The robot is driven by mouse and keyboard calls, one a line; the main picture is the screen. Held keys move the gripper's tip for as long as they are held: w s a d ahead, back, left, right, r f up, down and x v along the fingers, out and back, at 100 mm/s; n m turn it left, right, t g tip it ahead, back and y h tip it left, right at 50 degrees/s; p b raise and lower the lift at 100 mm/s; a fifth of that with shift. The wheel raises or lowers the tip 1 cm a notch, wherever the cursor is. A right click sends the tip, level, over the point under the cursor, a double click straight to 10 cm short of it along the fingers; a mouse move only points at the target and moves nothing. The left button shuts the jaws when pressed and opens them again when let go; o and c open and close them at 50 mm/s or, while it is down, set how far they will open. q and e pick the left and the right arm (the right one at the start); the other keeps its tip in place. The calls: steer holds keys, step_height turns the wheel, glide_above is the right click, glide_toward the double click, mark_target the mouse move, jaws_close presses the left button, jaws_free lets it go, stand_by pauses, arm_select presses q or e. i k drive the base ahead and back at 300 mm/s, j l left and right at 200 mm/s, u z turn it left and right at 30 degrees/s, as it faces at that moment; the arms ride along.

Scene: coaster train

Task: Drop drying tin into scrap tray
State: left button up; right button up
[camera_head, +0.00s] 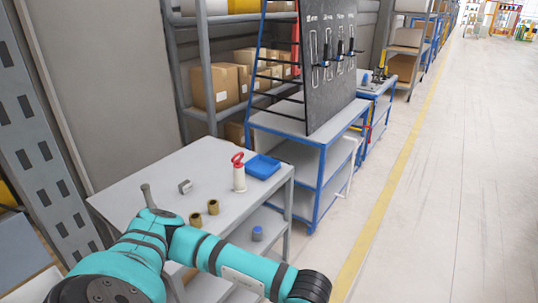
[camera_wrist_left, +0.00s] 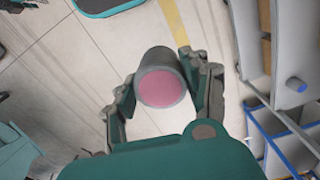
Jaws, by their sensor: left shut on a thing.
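In the left wrist view, my left gripper (camera_wrist_left: 160,72) is shut on a grey cylindrical tin (camera_wrist_left: 158,60) with a pink round end face. The tin is held above the floor, clear of any surface. In the head view, my teal left arm crosses the lower left in front of the table; its gripper and the tin are not visible there. A small blue tray (camera_head: 263,166) lies on the far right corner of the grey table (camera_head: 150,167); it looks empty. My right gripper is in neither view.
Beside the tray stands a white bottle with a red top (camera_head: 239,175). A small grey metal piece (camera_head: 185,187) and two brass cylinders (camera_head: 213,207) are on the table. A blue-topped cylinder (camera_head: 257,234) sits on the lower shelf. A blue-framed bench (camera_head: 300,129) stands behind; floor right is open.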

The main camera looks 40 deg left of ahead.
mark_target(258, 169)
steer(key=i+u, duration=0.2)
steer(key=i, duration=0.85)
steer(key=i+l+u, duration=0.2)
steer(key=i, duration=0.85)
steer(key=i+u, duration=0.2)
steer(key=u, duration=0.2)
steer(key=i+u, duration=0.2)
steer(key=u, duration=0.15)
steer(key=i+l+u, duration=0.15)
steer(key=u, duration=0.25)
steer(key=i+l+u, duration=0.2)
steer(key=u, duration=0.15)
